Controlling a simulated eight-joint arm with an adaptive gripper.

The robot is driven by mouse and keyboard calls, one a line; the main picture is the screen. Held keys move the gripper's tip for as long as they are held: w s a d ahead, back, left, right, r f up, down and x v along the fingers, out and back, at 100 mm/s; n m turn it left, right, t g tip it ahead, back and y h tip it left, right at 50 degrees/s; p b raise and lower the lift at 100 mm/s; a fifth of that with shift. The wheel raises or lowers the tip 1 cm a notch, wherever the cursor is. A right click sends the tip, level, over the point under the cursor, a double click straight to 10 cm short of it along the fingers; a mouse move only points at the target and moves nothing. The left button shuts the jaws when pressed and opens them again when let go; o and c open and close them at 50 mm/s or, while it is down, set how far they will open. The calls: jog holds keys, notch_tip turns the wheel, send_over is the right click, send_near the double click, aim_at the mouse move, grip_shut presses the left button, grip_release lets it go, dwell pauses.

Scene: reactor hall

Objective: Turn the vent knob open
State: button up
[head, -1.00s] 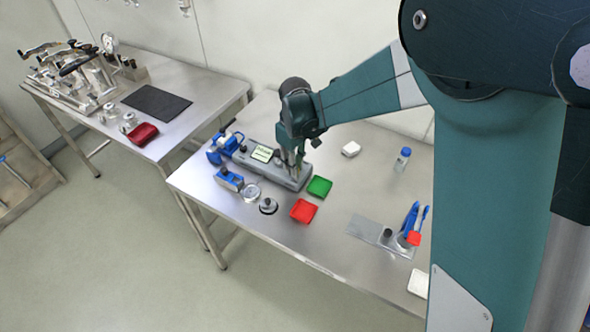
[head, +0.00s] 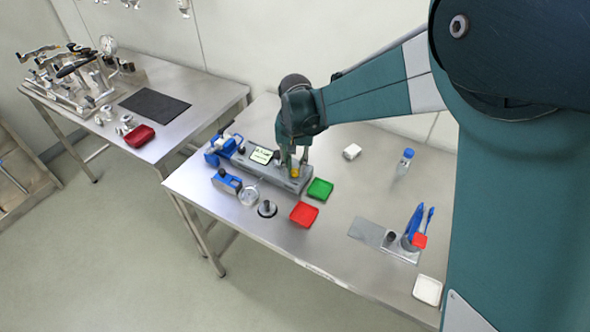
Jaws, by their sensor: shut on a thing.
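My gripper (head: 292,163) points down over the right end of a grey device (head: 266,170) on the near table. Its fingers are shut on a small yellow knob (head: 295,174) on top of that device. The fingers partly hide the knob, so its exact turn angle cannot be read. The device carries a small pale display (head: 261,155) left of the gripper; its text is too small to read.
A green tray (head: 320,189) and a red tray (head: 304,214) lie close to the device. Blue clamp-like parts (head: 227,182) and round metal pieces (head: 267,209) stand at its left and front. A blue-capped bottle (head: 404,160) and a tool holder (head: 404,245) are further right.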

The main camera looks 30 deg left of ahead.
aim_at(295, 171)
jog(key=shift+m+b, duration=0.3)
jog(key=shift+m, duration=1.3)
jog(key=o, duration=0.9)
jog(key=shift+r, duration=0.15)
notch_tip(295, 171, up, 12)
jog(key=shift+f, duration=0.1)
